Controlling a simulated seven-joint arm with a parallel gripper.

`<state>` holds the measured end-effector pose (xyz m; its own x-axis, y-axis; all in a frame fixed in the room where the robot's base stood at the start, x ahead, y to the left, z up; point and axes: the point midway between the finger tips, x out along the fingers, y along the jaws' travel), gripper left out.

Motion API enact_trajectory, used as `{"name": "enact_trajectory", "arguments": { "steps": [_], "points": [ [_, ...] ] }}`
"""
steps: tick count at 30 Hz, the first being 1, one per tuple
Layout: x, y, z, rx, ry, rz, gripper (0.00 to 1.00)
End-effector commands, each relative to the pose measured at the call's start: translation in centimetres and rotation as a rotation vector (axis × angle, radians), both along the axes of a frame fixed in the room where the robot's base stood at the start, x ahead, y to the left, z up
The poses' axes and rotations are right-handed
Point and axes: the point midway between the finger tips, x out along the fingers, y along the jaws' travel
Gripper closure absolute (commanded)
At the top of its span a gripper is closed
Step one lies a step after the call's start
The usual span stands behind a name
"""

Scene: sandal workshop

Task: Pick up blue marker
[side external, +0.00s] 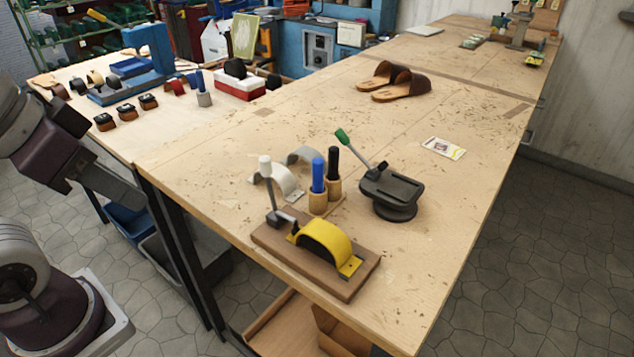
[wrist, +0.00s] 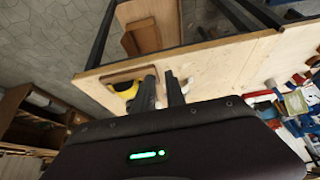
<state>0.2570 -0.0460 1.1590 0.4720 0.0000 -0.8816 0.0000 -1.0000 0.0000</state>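The blue marker (side external: 318,174) stands upright in a wooden holder (side external: 318,203) on the workbench in the side view. A black marker (side external: 334,162) stands upright just behind it to the right. My gripper (wrist: 160,75) shows in the wrist view with its two dark fingers apart and nothing visible between them. In the side view my arm is at the left edge, off the bench and well away from the marker. I cannot make out the blue marker in the wrist view, where the fingers cover part of the bench.
A yellow strap on a wooden base (side external: 325,238) with a white-knobbed lever stands in front of the markers. A black stand with a green-handled lever (side external: 391,190) is to their right. Grey curved pieces (side external: 280,180) lie left. Sandals (side external: 395,80) lie farther back.

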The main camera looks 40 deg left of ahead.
Motion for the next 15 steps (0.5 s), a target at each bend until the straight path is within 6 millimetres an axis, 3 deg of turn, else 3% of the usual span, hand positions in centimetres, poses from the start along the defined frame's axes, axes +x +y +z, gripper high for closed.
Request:
{"name": "enact_trajectory", "arguments": {
  "steps": [11,13,15],
  "points": [
    [0.3,0.0,0.3,-0.008,0.005,0.013,0.7],
    [1.8,-0.2,1.3,-0.047,0.035,0.075,0.7],
    [4.9,-0.6,3.1,-0.115,0.089,0.202,0.7]
  ]
}}
